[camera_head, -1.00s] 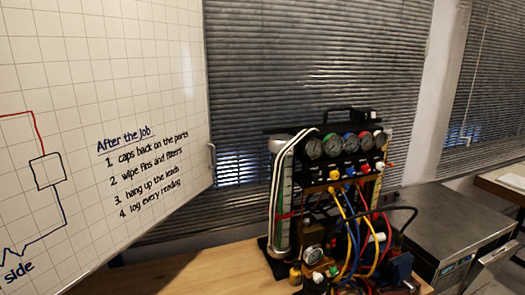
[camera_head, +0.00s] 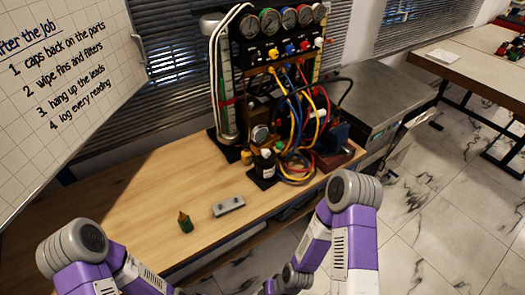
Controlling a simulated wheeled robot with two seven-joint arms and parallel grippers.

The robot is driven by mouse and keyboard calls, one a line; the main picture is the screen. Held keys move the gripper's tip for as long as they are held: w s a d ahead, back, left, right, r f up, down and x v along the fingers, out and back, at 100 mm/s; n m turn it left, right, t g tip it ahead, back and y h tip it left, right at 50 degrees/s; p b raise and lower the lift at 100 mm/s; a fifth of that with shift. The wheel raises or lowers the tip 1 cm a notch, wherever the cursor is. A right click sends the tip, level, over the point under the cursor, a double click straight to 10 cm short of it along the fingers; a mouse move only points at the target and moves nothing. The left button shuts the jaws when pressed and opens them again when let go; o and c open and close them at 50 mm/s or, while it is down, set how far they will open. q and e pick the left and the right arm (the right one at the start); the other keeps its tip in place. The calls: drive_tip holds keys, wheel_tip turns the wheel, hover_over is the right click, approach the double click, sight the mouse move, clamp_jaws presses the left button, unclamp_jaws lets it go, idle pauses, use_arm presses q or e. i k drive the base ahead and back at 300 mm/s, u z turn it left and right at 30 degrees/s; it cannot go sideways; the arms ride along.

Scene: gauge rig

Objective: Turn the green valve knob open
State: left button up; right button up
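The gauge rig (camera_head: 223,115) stands at the back of the wooden table, with a row of round gauges on top. Below them is a row of small knobs: a yellow one (camera_head: 273,55), a blue one (camera_head: 289,49), a red one (camera_head: 304,46) and a white one (camera_head: 319,42). A small green spot (camera_head: 279,146) shows low on the rig among the hoses; I cannot tell for sure whether it is the green valve knob. My two purple and grey arms come in at the bottom, well short of the rig. Neither gripper can be made out.
A grey block (camera_head: 228,206) and a small green and brown object (camera_head: 185,223) lie on the table (camera_head: 130,200). Yellow, blue and red hoses hang in front. A metal cabinet (camera_head: 375,90) is to the right.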

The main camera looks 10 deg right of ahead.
sight(280, 146)
drive_tip(key=u, duration=0.1)
drive_tip(key=k, duration=1.05)
drive_tip(key=z, duration=1.25)
drive_tip(key=i, duration=0.7)
drive_tip(key=u, duration=0.4)
drive_tip(key=i, duration=0.75)
drive_tip(key=u, duration=0.9)
